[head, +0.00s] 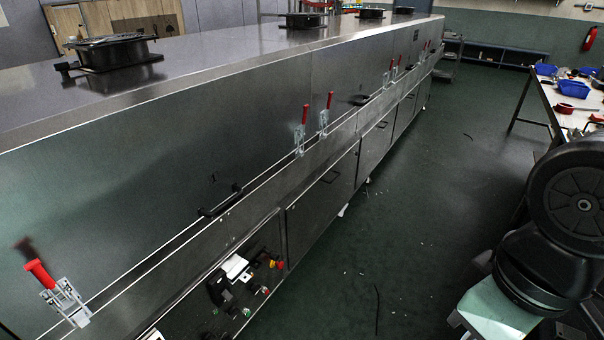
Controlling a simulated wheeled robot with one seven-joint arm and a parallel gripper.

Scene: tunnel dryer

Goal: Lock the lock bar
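Several toggle clamps with red handles sit along the side of the long steel dryer (180,140). The nearest clamp (40,274) is at the lower left, its handle tilted up to the left. Two more clamps (303,118) (325,112) stand with handles upright near the middle, and smaller ones (388,74) show farther off. I cannot tell which part is the lock bar, or whether any clamp is locked. My gripper is out of view; only a dark part of my arm shows at the right.
Black handles (221,199) (359,99) stick out from the dryer side. An open lower bay (240,282) shows switches and cables. A table (570,100) with blue bins stands at the right. The green floor (400,220) between is mostly clear.

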